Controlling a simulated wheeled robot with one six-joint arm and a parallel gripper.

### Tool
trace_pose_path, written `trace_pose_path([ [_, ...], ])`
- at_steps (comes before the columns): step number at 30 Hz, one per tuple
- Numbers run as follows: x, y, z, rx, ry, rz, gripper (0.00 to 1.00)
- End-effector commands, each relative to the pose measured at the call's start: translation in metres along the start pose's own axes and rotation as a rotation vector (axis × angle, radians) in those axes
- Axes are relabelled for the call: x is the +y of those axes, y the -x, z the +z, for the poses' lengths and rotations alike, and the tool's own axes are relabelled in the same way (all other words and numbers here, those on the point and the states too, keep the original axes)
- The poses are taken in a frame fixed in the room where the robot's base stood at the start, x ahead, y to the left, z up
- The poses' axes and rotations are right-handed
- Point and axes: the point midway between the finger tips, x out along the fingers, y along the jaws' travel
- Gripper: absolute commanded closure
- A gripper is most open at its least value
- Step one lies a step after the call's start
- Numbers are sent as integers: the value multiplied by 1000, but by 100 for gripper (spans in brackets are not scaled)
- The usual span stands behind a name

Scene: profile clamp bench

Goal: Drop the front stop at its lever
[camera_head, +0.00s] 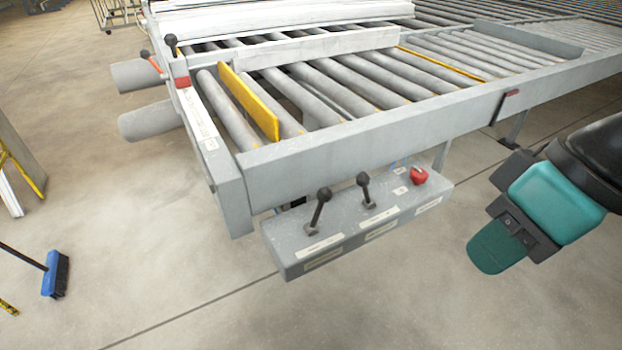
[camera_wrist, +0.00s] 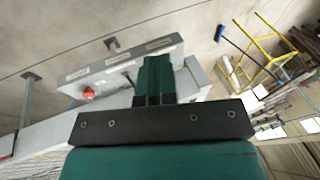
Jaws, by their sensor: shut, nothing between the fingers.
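A grey control box (camera_head: 360,225) hangs below the front rail of the roller table. It carries two black-knobbed levers, a left one (camera_head: 319,208) and a right one (camera_head: 366,190), both standing up, and a red knob (camera_head: 419,176). Its labels are too small to read. A yellow plate (camera_head: 248,100), which looks like the front stop, stands up between the rollers near the front left. My gripper (camera_head: 490,252) is shut and empty, to the right of the box and apart from it. In the wrist view the shut fingers (camera_wrist: 156,72) overlap part of the box (camera_wrist: 105,70).
The front rail (camera_head: 370,142) runs above the box. White profiles (camera_head: 280,22) lie across the rollers at the back. A red-handled lever (camera_head: 155,65) is at the table's left end. A blue broom (camera_head: 56,273) stands at the left. The floor before the box is clear.

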Motion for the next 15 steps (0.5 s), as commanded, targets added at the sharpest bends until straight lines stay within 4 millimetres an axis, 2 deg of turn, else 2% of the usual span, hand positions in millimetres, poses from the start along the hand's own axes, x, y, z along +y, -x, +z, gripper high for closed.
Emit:
trace_pose_path([
  [11, 0, 1, -1, 1, 0, -1, 100],
  [14, 1, 4, -15, 9, 2, -14, 100],
  [15, 2, 6, -25, 16, 1, -24, 100],
])
